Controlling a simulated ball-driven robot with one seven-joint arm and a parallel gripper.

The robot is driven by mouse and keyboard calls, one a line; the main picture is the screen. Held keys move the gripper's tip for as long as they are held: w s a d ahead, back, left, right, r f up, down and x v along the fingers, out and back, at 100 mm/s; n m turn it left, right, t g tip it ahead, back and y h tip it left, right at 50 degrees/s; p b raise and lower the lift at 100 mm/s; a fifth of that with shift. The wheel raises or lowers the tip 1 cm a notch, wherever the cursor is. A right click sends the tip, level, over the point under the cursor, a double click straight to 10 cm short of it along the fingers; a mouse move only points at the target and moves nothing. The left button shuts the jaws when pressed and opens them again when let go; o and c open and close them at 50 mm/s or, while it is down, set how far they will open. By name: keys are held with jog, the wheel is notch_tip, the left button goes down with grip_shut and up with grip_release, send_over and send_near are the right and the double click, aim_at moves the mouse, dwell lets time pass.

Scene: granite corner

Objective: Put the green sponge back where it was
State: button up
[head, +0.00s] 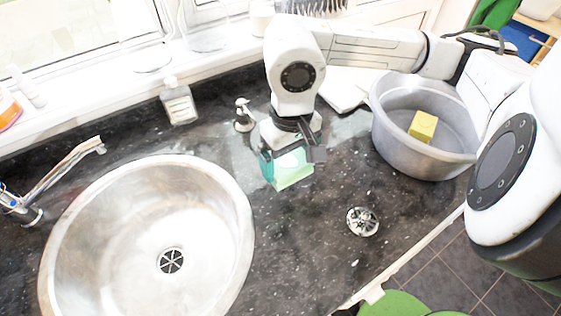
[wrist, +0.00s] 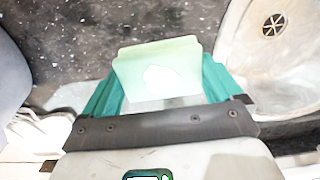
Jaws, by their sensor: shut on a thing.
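A pale green sponge (head: 294,170) is between the teal fingers of my gripper (head: 284,160), over the dark granite counter to the right of the sink. In the wrist view the sponge (wrist: 158,70) shows between both fingers of my gripper (wrist: 160,88), with a white patch on its face. My gripper is shut on it. I cannot tell whether the sponge's lower edge touches the counter.
A round steel sink (head: 110,240) with a tap (head: 70,165) is at the left. A grey tub (head: 388,135) holding a yellow block (head: 423,126) stands at the right. A strainer (head: 362,222), a small metal item (head: 244,115) and a clear bottle (head: 178,103) are on the counter.

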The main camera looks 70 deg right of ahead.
aim_at(281, 161)
jog(key=w+f, duration=0.1)
jog(key=w+d+f, duration=0.1)
jog(key=shift+f+p, duration=0.3)
jog(key=shift+f, duration=0.05)
jog(key=f, duration=0.3)
jog(key=shift+w+f, duration=0.2)
jog(key=shift+f, duration=0.25)
jog(key=o, duration=0.6)
jog(key=shift+r, duration=0.1)
jog(key=shift+r+p, duration=0.4)
notch_tip(281, 161, up, 12)
jog(key=shift+f+b, duration=0.2)
jog(key=shift+b, duration=0.75)
